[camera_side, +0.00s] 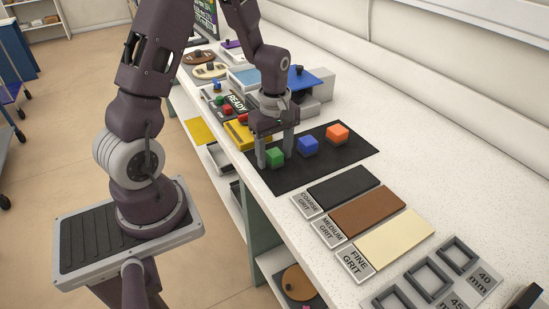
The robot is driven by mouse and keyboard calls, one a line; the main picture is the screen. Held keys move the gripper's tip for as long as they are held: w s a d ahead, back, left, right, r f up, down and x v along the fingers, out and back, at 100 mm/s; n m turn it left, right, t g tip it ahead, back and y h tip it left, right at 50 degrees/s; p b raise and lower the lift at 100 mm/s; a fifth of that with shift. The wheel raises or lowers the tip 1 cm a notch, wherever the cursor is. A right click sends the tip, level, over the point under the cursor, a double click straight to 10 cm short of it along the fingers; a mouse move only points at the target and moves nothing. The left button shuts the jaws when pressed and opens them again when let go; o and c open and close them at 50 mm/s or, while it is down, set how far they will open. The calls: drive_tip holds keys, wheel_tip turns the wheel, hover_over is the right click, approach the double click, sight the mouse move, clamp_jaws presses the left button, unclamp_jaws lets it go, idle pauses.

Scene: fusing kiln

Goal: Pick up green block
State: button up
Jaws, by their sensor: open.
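The green block (275,157) sits on the black mat (300,180), near the mat's left end. My gripper (275,155) is over it, pointing down, with its two fingers apart. The fingertips are low, close to the mat, with one finger to the left of the green block and the other to its right, partly behind it. From this one view I cannot tell whether either finger touches the block.
A blue block (308,146) and an orange block (337,133) stand on the mat to the right. A yellow tray (247,135) lies just left of my gripper. Grit plates, such as the brown one (376,210), lie in front of the mat.

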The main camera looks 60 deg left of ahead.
sight(275, 152)
clamp_jaws()
drive_tip(key=shift+r, duration=0.1)
wheel_tip(275, 152, up, 10)
drive_tip(key=shift+f, duration=0.1)
drive_tip(key=c, duration=0.9)
unclamp_jaws()
clamp_jaws()
drive_tip(key=w+d+f, duration=0.1)
drive_tip(key=w+d, duration=0.2)
drive_tip(key=d, duration=0.4)
drive_tip(key=w+d+f, duration=0.1)
drive_tip(key=w+d, duration=0.2)
drive_tip(key=d, duration=0.5)
